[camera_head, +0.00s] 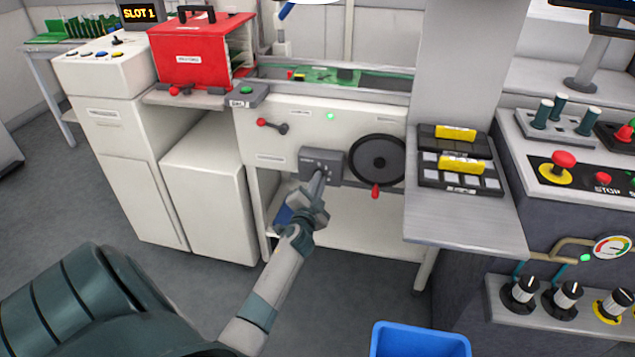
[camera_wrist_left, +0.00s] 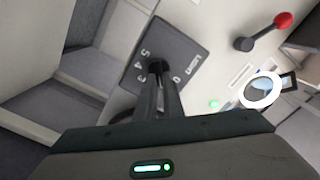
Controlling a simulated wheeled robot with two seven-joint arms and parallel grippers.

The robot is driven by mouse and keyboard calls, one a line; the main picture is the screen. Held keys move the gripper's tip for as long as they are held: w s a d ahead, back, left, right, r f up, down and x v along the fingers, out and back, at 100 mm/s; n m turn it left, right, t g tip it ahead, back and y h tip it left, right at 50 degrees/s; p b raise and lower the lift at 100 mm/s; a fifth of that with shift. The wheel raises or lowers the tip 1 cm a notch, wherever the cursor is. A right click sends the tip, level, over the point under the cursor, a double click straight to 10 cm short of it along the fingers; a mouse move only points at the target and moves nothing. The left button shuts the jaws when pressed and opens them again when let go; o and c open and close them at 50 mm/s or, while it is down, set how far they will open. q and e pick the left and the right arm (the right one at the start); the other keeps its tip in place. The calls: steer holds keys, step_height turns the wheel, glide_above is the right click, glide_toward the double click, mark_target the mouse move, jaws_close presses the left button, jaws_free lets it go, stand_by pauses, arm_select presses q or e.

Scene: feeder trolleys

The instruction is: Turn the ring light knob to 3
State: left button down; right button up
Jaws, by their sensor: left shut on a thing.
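The ring light knob (camera_wrist_left: 155,66) is a small dark knob on a dark grey plate (camera_wrist_left: 178,45) with white digits in the left wrist view. I can make out 5, 4 and 3 on one side and 0 on the other. In the head view the plate is a grey box (camera_head: 334,160) on the white panel. My left gripper (camera_head: 320,179) reaches it from below; its fingers (camera_wrist_left: 157,80) are shut on the knob. The fingers cover most of the knob, so I cannot tell which digit it points to. My right gripper is not in view.
A black handwheel (camera_head: 377,160) with a red handle is just right of the knob box. A red-tipped lever (camera_head: 272,125) is to its upper left. A glowing white ring (camera_wrist_left: 260,90) shows in the wrist view. A blue bin (camera_head: 420,340) stands on the floor.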

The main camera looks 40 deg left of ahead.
arm_select(q)
steer(key=shift+d+f+m, duration=0.1)
steer(key=shift+f+m, duration=0.15)
steer(key=shift+m, duration=2.1)
steer(key=shift+a+f+m, duration=0.1)
steer(key=shift+f+m, duration=0.1)
steer(key=shift+m, duration=2.1)
steer(key=shift+d+f+m, duration=0.1)
steer(key=shift+f+m, duration=0.15)
steer(key=shift+m, duration=2.1)
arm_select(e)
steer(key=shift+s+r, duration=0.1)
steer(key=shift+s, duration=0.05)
arm_select(q)
steer(key=c, duration=2)
jaws_free()
steer(key=shift+c, duration=0.2)
steer(key=shift+o, duration=0.9)
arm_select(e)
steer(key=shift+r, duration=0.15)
